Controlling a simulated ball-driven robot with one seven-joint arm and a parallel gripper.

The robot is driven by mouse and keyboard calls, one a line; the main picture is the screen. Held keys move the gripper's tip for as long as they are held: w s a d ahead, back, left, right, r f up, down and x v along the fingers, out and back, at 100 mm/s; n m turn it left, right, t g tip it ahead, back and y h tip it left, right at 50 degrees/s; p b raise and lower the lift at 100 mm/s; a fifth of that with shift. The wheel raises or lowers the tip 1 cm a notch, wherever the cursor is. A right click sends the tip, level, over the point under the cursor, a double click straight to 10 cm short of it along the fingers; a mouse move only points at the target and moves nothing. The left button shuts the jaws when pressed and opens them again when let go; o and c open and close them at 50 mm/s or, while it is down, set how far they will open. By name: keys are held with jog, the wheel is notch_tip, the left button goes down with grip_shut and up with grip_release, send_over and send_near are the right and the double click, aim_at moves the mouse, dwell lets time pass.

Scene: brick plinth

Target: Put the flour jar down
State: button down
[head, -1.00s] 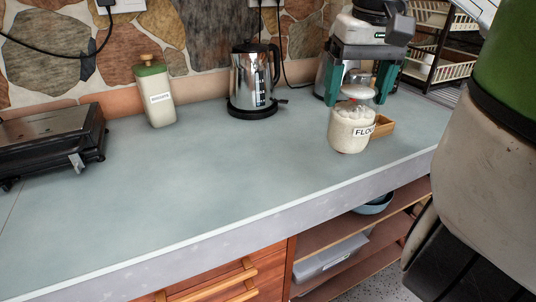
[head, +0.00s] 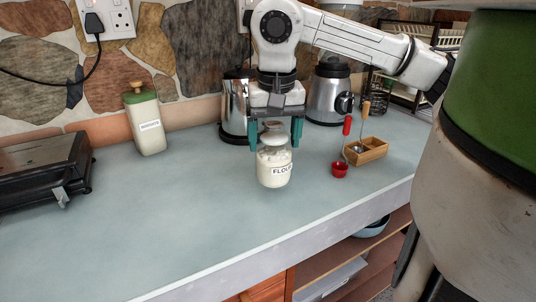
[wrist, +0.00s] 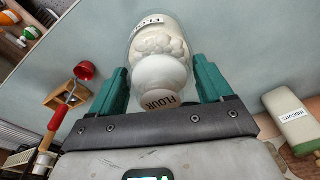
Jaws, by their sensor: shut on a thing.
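The flour jar (head: 274,167) is a glass jar of white flour with a FLOUR label and a pale knobbed lid. My gripper (head: 276,133) is above it, its two green fingers shut on the lid, one on each side. The jar hangs upright over the countertop (head: 180,215); whether its base touches the surface is hard to tell. In the wrist view the jar (wrist: 155,40) lies between the green fingers (wrist: 162,90), with the lid nearest the camera.
A biscuits tin (head: 148,125) stands at the back left, beside a dark appliance (head: 45,170). A kettle (head: 235,105) is behind the jar. A red scoop (head: 340,169), a wooden box (head: 367,151) and a blender-like appliance (head: 329,92) are to the right.

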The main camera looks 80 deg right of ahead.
jog(key=shift+w+d+f, duration=0.15)
jog(key=shift+w+f, duration=0.35)
jog(key=shift+f, duration=0.1)
jog(key=shift+w+f, duration=0.15)
jog(key=shift+f, duration=1.5)
jog(key=shift+f+b, duration=0.2)
jog(key=shift+b, duration=0.15)
grip_release()
